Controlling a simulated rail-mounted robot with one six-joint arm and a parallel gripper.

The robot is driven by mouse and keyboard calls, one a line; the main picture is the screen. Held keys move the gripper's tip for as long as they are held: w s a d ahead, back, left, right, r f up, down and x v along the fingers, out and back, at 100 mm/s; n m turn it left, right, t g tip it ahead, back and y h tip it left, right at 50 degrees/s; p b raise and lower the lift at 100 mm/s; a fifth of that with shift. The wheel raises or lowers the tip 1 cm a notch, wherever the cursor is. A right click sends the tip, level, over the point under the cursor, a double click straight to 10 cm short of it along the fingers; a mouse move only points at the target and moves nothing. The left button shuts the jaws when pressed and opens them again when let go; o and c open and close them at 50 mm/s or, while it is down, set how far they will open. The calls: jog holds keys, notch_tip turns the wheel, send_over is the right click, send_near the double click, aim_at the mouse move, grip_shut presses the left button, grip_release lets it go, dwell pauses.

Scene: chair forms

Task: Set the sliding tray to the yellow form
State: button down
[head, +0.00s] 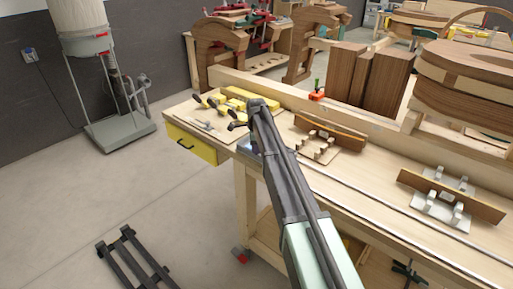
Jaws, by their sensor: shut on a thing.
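The yellow form (238,98) lies on a board at the left end of the workbench, with yellow and dark clamps on its near side. The sliding tray (249,148) shows as a small grey-blue piece at the bench's front edge, by the left end of the metal rail. It stands roughly level with the yellow form, and my arm covers much of it. My gripper (257,108) is at the far end of my arm, beside the yellow form. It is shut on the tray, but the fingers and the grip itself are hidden.
A metal rail (372,203) runs along the bench front to the right. Two more wooden forms (330,127) (452,196) stand on boards along it. Brown wood blocks (372,76) and curved wood stacks (470,85) stand behind.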

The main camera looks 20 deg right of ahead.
jog(key=c, duration=0.8)
grip_release()
jog(key=shift+w+a, duration=0.15)
jog(key=shift+w, duration=0.15)
jog(key=shift+c, duration=0.2)
jog(key=shift+s, duration=0.1)
jog(key=shift+r, duration=0.15)
notch_tip(320, 180, up, 10)
jog(key=p, duration=1)
jog(key=shift+r+p, duration=0.25)
jog(key=shift+p, duration=0.15)
jog(key=s+a+f+n+b, duration=0.2)
jog(key=s+n, duration=0.4)
jog(key=s, duration=0.6)
jog(key=s+a+f+n+b, duration=0.2)
jog(key=s+f+n+b, duration=0.2)
jog(key=s, duration=0.9)
jog(key=s+a+f+n+b, duration=0.3)
jog(key=s+f+n+b, duration=0.1)
jog(key=s+n, duration=0.6)
jog(key=s, duration=0.2)
jog(key=shift+s, duration=0.4)
